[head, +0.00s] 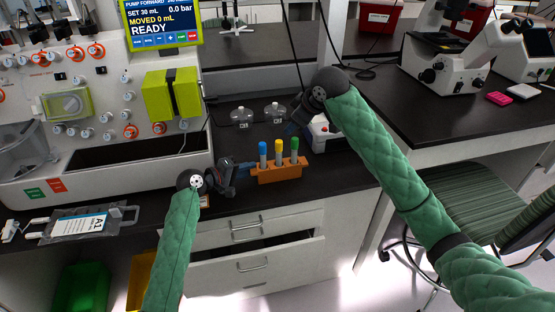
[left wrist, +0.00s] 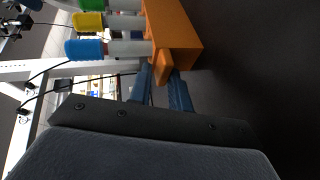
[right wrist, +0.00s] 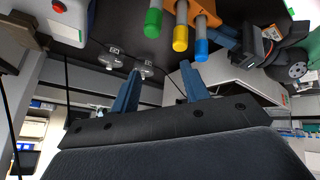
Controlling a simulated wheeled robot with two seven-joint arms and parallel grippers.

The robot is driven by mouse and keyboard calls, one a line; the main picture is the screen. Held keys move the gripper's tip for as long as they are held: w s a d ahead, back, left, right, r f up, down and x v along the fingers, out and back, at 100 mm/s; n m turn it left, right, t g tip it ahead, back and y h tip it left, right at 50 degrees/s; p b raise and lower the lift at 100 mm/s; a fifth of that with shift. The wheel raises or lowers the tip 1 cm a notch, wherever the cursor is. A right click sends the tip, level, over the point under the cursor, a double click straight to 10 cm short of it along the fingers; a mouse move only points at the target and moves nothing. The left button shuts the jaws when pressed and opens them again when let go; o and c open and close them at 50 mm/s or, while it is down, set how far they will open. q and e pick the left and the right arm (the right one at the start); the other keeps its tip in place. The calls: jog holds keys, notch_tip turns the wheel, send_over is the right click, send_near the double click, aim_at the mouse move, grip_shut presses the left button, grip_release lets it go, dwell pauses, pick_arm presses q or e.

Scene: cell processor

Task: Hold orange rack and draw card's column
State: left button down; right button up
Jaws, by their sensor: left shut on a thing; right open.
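The orange rack (head: 280,173) stands on the black bench and holds a blue-capped tube (head: 262,152), a yellow-capped tube (head: 278,151) and a green-capped tube (head: 294,148) upright. My left gripper (head: 237,176) is shut on the rack's left end; the left wrist view shows its blue fingers (left wrist: 163,84) on the orange rack (left wrist: 178,35). My right gripper (head: 292,122) is open and empty, behind and above the rack. In the right wrist view its fingers (right wrist: 158,85) are spread, with the capped tubes above them. No lettering of a column is legible on the tubes. A card labelled A1 (head: 97,226) lies in a clear bag at left.
A white device with a red button (head: 325,133) stands just right of the rack. Two clear flasks (head: 242,117) stand behind it. The cell processor (head: 100,170) fills the left side. An open drawer (head: 255,262) is below the bench edge. A microscope (head: 450,70) stands at right.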

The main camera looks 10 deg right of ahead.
notch_tip(320, 180, up, 4)
jog(key=f+n+t+h, duration=0.15)
jog(key=n+t, duration=0.25)
jog(key=t, duration=0.5)
jog(key=n+t, duration=0.3)
jog(key=n, duration=1.9)
send_near(280, 149)
jog(key=shift+n, duration=0.3)
jog(key=shift+w+a+r, duration=0.1)
jog(key=shift+w+a, duration=0.15)
jog(key=shift+w, duration=1.4)
jog(key=shift+w+a+r, duration=0.1)
jog(key=shift+w+a, duration=0.1)
jog(key=shift+w, duration=1.4)
jog(key=shift+w+a+r, duration=0.1)
jog(key=shift+w+a, duration=0.15)
jog(key=shift+w, duration=1.4)
grip_shut()
